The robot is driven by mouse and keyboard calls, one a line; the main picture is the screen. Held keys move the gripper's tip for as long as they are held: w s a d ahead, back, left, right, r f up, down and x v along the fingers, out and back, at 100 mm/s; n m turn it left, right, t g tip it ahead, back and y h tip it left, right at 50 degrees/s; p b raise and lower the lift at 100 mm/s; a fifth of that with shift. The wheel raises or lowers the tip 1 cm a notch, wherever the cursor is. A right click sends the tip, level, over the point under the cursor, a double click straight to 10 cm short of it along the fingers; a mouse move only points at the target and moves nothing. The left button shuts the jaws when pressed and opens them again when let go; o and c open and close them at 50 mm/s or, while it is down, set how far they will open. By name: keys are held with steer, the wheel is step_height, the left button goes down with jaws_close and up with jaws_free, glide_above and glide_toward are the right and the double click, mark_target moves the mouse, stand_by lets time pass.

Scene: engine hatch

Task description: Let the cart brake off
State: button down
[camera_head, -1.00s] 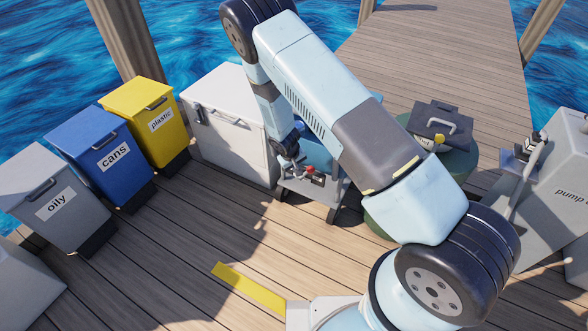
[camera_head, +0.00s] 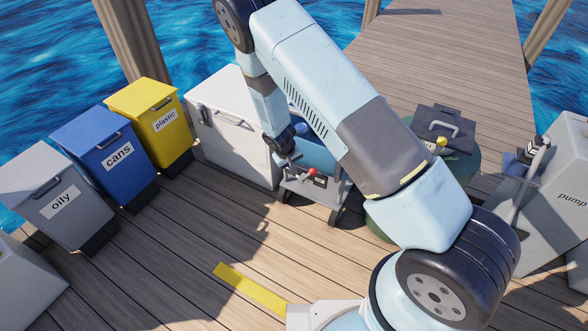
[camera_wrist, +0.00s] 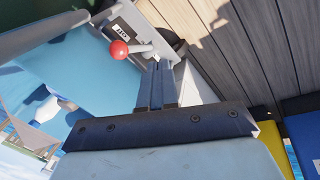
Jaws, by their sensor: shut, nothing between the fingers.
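The cart (camera_head: 328,192) is a small grey wheeled frame holding a light blue tub, standing on the deck in front of the white chest. Its brake lever has a red ball knob (camera_head: 312,172), which also shows in the wrist view (camera_wrist: 119,49), on a short metal rod beside a small label plate (camera_wrist: 124,12). My gripper (camera_head: 292,163) is over the cart's left end, just left of the knob. In the wrist view its fingers (camera_wrist: 161,62) are together and empty, close to the rod's right end. I cannot tell whether they touch it.
A white chest (camera_head: 230,135) stands behind and left of the cart. Yellow (camera_head: 150,115), blue (camera_head: 100,150) and grey (camera_head: 50,200) bins line the left. A green round stand (camera_head: 462,165) with a dark toolbox is right. Open planks lie in front.

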steer(key=s+d+r, duration=0.3)
steer(key=s+r, duration=0.1)
steer(key=r, duration=0.2)
steer(key=shift+s+d, duration=0.25)
steer(key=shift+r, duration=0.1)
steer(key=s+d+r+m+y, duration=0.1)
steer(key=d+r, duration=0.3)
steer(key=r, duration=0.7)
steer(key=s+d+r+m, duration=0.15)
steer(key=d+r, duration=0.25)
steer(key=r, duration=0.7)
steer(key=s+d+r+m+y, duration=0.1)
steer(key=d+r, duration=0.2)
steer(key=r, duration=0.8)
steer(key=s+d+r+m+t, duration=0.1)
steer(key=s+d+r, duration=0.4)
steer(key=s+r, duration=0.3)
steer(key=s+d+r+m+t, duration=0.1)
steer(key=s+d+r+t, duration=0.1)
steer(key=s+d+r, duration=0.3)
steer(key=s+r, duration=0.4)
steer(key=s, duration=0.5)
